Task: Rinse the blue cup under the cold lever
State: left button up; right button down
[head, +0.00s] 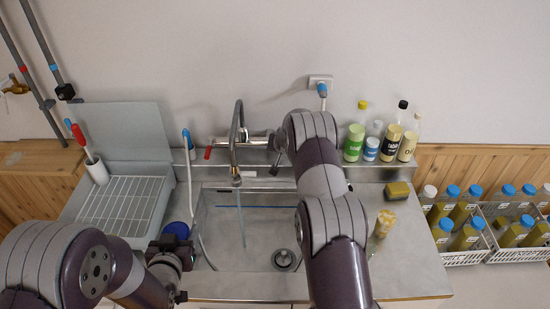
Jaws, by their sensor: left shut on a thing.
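The blue cup (177,229) is at the left edge of the sink, partly hidden by my left gripper (172,243), which is shut on it. The cup is left of the spout (236,180), not under it. A thin stream of water (242,218) seems to run from the spout into the sink (262,226). The tap's red lever (208,153) shows on the left of the tap. My right arm reaches over the right side of the tap and hides the lever there. Its gripper (277,160) is mostly hidden at the tap, and its jaws cannot be made out.
A drying rack (125,203) and a white brush holder (96,170) stand left of the sink. A yellow-topped glass item (383,225) is on the right counter; baskets of jars (463,257) are farther right.

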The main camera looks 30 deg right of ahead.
jog(key=f+t+b, duration=0.1)
jog(key=b, duration=0.2)
jog(key=f+t+h+b, duration=0.1)
jog(key=b, duration=0.3)
jog(key=f+t+h+b, duration=0.1)
jog(key=t+b, duration=0.1)
jog(key=b, duration=0.1)
jog(key=shift+s+a+f+b, duration=0.1)
jog(key=shift+s+a+b, duration=0.05)
jog(key=shift+s+b, duration=0.2)
jog(key=c, duration=1.1)
grip_release()
jog(key=shift+w, duration=0.1)
jog(key=shift+o, duration=0.3)
jog(key=b+v, duration=0.2)
jog(key=v, duration=1)
